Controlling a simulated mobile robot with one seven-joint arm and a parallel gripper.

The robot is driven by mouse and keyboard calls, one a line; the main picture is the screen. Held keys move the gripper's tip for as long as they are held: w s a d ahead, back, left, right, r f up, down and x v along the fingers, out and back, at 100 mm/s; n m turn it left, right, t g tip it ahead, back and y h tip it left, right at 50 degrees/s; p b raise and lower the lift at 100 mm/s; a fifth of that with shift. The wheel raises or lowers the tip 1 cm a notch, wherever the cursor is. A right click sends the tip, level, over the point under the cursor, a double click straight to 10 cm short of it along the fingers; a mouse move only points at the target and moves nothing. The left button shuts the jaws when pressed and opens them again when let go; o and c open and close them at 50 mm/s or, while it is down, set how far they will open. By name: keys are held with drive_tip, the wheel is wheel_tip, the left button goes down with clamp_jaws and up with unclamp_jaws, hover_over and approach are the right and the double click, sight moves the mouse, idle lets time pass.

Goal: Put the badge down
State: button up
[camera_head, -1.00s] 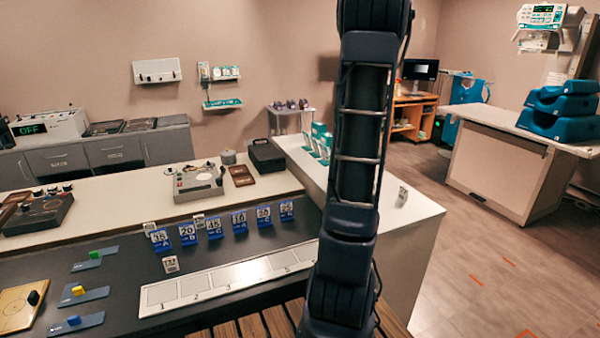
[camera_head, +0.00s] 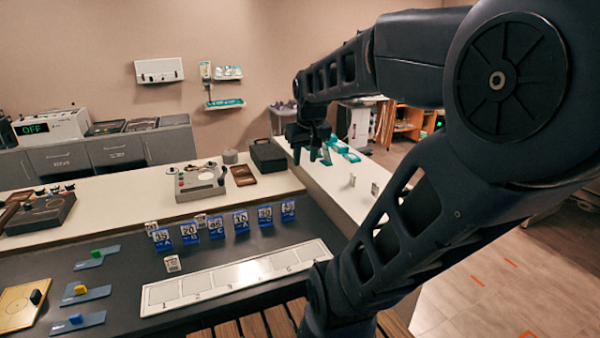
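My gripper (camera_head: 308,150) hangs pointing down at the end of my outstretched arm, above the far end of the white side counter. It is dark and small here, and I cannot tell whether its fingers hold anything. I cannot tell which thing is the badge. Several upright blue numbered cards (camera_head: 216,226) stand in a row on the dark counter, left of and nearer than my gripper. Small white tags stand near them, one in front (camera_head: 172,263). Two more small pale tags stand on the side counter, a left one (camera_head: 352,180) and a right one (camera_head: 375,188).
Teal and white boxes (camera_head: 343,150) are close to the right of my gripper. A black case (camera_head: 267,157), a brown tray (camera_head: 242,175) and a grey control box (camera_head: 200,184) stand on the white counter. A pale numbered strip (camera_head: 235,277) lies in front of the cards. My arm hides the right side.

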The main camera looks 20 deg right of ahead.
drive_tip(key=s+a+f, duration=0.1)
drive_tip(key=s+a, duration=0.3)
drive_tip(key=s, duration=0.1)
drive_tip(key=shift+s+f+t+y, duration=0.3)
drive_tip(key=shift+s+f, duration=0.05)
drive_tip(key=shift+s, duration=0.05)
drive_tip(key=shift+o, duration=0.5)
